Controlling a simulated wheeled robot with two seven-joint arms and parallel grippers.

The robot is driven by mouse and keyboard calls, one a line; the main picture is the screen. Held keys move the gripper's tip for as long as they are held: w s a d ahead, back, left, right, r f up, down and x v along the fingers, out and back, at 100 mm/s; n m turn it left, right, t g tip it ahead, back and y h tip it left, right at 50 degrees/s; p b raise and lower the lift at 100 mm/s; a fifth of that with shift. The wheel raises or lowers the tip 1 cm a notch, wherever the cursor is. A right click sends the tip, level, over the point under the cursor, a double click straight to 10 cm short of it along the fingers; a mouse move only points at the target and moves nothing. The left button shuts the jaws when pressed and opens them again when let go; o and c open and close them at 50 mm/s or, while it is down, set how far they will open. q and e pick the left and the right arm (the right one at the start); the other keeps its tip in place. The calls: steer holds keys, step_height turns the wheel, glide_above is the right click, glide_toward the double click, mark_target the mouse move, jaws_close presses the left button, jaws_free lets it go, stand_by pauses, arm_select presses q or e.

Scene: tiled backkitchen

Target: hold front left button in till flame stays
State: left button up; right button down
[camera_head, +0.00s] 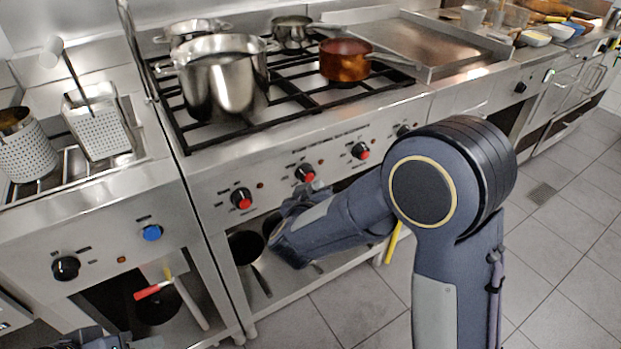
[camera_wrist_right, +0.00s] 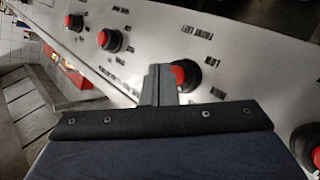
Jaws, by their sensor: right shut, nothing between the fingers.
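The range front (camera_head: 330,140) carries a row of black knobs with red button centres: the leftmost knob (camera_head: 241,198), the second knob (camera_head: 306,172), the third knob (camera_head: 360,150) and a fourth (camera_head: 403,130). My right gripper (camera_head: 303,192) is shut and empty, with its tips at the second knob. In the right wrist view, turned upside down, the fingers (camera_wrist_right: 159,85) stand right beside that knob's red button (camera_wrist_right: 179,75); contact cannot be told.
A large steel pot (camera_head: 215,75) and a copper pan (camera_head: 345,62) stand on the hob grates; no flame shows. A fryer with baskets (camera_head: 98,125) is at left. Pans sit on the shelf below the knobs. The tiled floor (camera_head: 565,260) at right is clear.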

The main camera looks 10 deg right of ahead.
steer(key=shift+w+a+p, duration=0.15)
steer(key=shift+w+p, duration=0.2)
steer(key=shift+w, duration=0.05)
steer(key=shift+w+a, duration=0.1)
steer(key=shift+w, duration=0.2)
stand_by(2.0)
steer(key=shift+s, duration=0.1)
stand_by(2.0)
steer(key=shift+s+d+p, duration=0.25)
steer(key=shift+s+p, duration=0.15)
steer(key=shift+s, duration=0.2)
steer(key=s, duration=0.1)
steer(key=s+d, duration=0.1)
steer(key=s, duration=0.2)
steer(key=shift+s+d, duration=0.35)
